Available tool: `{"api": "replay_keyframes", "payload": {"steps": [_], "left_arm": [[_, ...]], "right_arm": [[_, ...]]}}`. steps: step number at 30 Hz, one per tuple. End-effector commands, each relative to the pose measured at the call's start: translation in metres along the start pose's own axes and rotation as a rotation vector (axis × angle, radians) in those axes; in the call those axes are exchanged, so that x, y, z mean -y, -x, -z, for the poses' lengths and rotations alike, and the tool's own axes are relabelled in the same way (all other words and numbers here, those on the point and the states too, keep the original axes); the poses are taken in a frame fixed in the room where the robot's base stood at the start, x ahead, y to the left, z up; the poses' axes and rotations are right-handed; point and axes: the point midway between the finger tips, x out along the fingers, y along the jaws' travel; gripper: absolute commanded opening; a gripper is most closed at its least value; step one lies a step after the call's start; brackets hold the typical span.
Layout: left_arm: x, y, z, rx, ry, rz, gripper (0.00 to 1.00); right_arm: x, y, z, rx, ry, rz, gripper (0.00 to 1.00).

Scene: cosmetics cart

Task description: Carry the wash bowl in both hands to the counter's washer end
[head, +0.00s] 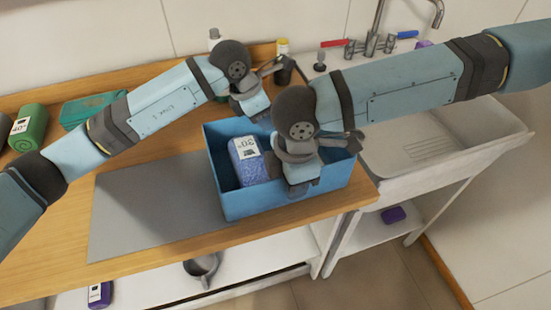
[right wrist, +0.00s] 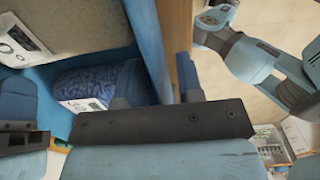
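The wash bowl (head: 240,199) is a blue rectangular tub at the right end of the wooden counter, beside the sink. A small gap under it cannot be ruled out. A purple-blue packet (head: 246,168) with a white label is inside. My left gripper (head: 252,106) is at the bowl's back wall; its fingertips are hidden. My right gripper (head: 302,184) is at the front wall. In the right wrist view, the bowl's wall (right wrist: 148,40) runs between its closely spaced fingers (right wrist: 160,82), one inside and one outside.
A grey mat (head: 135,210) lies left of the bowl. A white sink (head: 400,165) with a tap (head: 370,45) stands right. A green roll (head: 30,128) and teal box (head: 85,108) are back left. Bottles (head: 283,47) stand behind; a low shelf (head: 240,265) is below.

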Motion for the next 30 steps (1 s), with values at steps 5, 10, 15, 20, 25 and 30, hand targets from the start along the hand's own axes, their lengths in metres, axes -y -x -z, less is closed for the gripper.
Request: {"api": "replay_keyframes", "payload": {"steps": [5, 10, 15, 20, 25, 30], "left_arm": [[0.0, 0.0, 0.0, 0.0, 0.0, 0.0, 0.09], [0.0, 0.0, 0.0, 0.0, 0.0, 0.0, 0.0], [0.0, 0.001, -0.001, 0.001, 0.0, 0.0, 0.0], [0.0, 0.004, -0.002, 0.001, 0.0, 0.0, 0.0], [0.0, 0.015, -0.006, 0.001, 0.0, 0.0, 0.0], [0.0, 0.031, -0.013, 0.001, 0.0, 0.0, 0.0]], "right_arm": [[0.0, 0.0, 0.0, 0.0, 0.0, 0.0, 0.09], [0.0, 0.0, 0.0, 0.0, 0.0, 0.0, 0.0], [0.0, 0.001, 0.0, 0.0, 0.0, -0.001, 0.0], [0.0, 0.004, 0.0, 0.0, 0.0, -0.001, 0.0], [0.0, 0.016, 0.0, 0.0, -0.001, -0.001, 0.0], [-0.001, 0.034, 0.0, 0.0, -0.001, -0.001, 0.0]]}}
